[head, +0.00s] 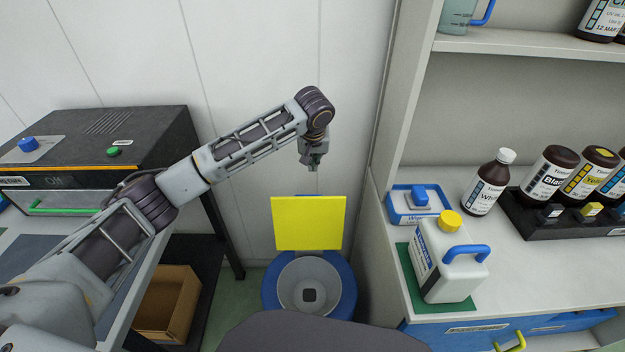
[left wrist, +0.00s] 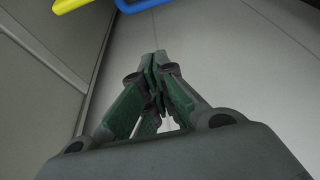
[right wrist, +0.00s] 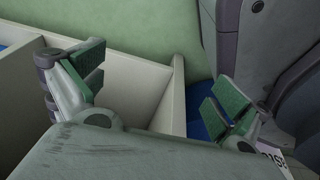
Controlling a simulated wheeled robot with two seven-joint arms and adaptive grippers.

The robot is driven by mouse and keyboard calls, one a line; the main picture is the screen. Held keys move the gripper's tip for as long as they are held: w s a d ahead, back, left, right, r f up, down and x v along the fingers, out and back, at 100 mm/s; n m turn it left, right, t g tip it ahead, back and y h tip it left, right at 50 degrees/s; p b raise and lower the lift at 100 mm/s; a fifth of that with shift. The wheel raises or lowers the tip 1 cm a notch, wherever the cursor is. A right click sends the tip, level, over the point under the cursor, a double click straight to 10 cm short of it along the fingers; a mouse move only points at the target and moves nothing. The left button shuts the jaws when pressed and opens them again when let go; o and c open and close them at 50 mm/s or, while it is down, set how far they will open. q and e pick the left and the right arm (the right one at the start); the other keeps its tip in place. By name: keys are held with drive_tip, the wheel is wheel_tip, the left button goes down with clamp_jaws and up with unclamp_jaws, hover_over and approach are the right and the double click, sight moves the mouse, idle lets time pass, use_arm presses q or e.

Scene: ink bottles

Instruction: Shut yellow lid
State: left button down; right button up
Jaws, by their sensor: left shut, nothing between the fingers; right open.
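The yellow lid (head: 309,222) is a flat square panel standing raised at the back of a round blue bin (head: 350,292) with a grey inner top. In the left wrist view, a yellow piece (left wrist: 70,4) and a blue curved edge (left wrist: 140,4) show at the top, cut off by the frame. My left gripper (head: 313,166) is shut and empty, pointing down above the lid's top edge, apart from it. Its closed fingers also show in the left wrist view (left wrist: 157,62). My right gripper (right wrist: 158,85) is open and empty in the right wrist view; it is not visible in the head view.
A white shelf unit at right holds a jug with yellow cap (head: 447,266), a brown bottle (head: 487,184) and ink bottles in a black rack (head: 540,226). A black machine (head: 105,150) stands on the left bench. A cardboard box (head: 167,303) sits below. The wall is close behind the lid.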

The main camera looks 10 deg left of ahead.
idle(0.3)
use_arm(q)
drive_tip(key=d+b+x, duration=0.1)
drive_tip(key=b+x, duration=0.1)
drive_tip(key=x, duration=0.8)
drive_tip(key=s, duration=0.4)
drive_tip(key=shift+a, duration=0.15)
use_arm(e)
drive_tip(key=w+a+r, duration=0.1)
drive_tip(key=w+r, duration=0.2)
drive_tip(key=shift+a+r, duration=0.1)
drive_tip(key=shift+a, duration=0.3)
drive_tip(key=shift+a, duration=0.2)
